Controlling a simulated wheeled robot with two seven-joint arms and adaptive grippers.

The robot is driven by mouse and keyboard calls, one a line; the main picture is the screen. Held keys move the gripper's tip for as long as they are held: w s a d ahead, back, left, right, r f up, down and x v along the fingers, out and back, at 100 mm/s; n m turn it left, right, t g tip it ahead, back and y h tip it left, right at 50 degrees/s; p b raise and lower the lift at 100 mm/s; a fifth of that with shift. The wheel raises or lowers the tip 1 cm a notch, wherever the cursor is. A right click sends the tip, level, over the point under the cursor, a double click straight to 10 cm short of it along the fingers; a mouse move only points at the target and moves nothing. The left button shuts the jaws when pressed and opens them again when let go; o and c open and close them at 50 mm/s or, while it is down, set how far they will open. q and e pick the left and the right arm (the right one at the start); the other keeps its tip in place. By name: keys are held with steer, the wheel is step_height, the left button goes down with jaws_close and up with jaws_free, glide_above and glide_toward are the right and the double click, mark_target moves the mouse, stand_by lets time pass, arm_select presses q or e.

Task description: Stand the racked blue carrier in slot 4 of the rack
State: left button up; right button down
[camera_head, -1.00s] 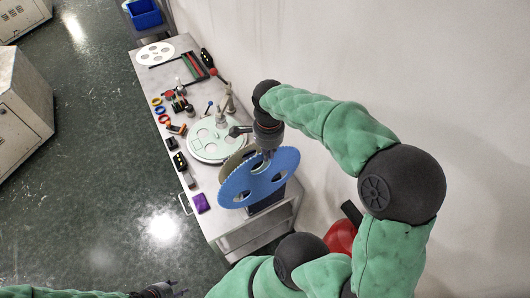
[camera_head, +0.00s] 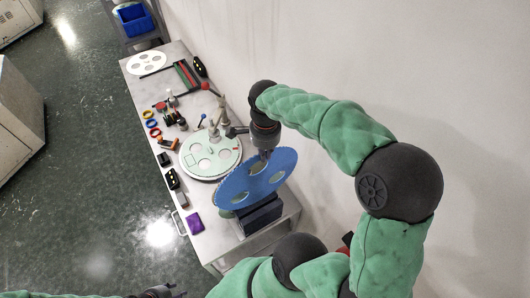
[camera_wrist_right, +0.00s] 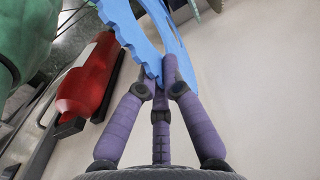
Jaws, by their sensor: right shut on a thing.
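The blue carrier (camera_head: 232,186), a toothed disc with round holes, is tilted above the near end of the bench. My right gripper (camera_head: 261,160) is shut on its upper edge. In the right wrist view, my purple fingers (camera_wrist_right: 159,82) close on the toothed rim of the blue carrier (camera_wrist_right: 137,34). The dark rack (camera_head: 262,218) sits on the bench below and partly behind the carrier; its slots and their numbers cannot be made out. My left gripper (camera_head: 165,291) is at the bottom edge, apart from everything, its fingers too small to judge.
A pale green round plate (camera_head: 213,157) with fittings lies behind the carrier. A purple block (camera_head: 195,223) and several small tools line the bench's left side. A white disc (camera_head: 146,63) lies at the far end. A red extinguisher (camera_wrist_right: 88,88) shows in the wrist view.

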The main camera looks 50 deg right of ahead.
mark_target(265, 169)
steer(key=shift+f+b, duration=2.35)
steer(key=shift+f, duration=0.55)
steer(key=shift+b, duration=0.35)
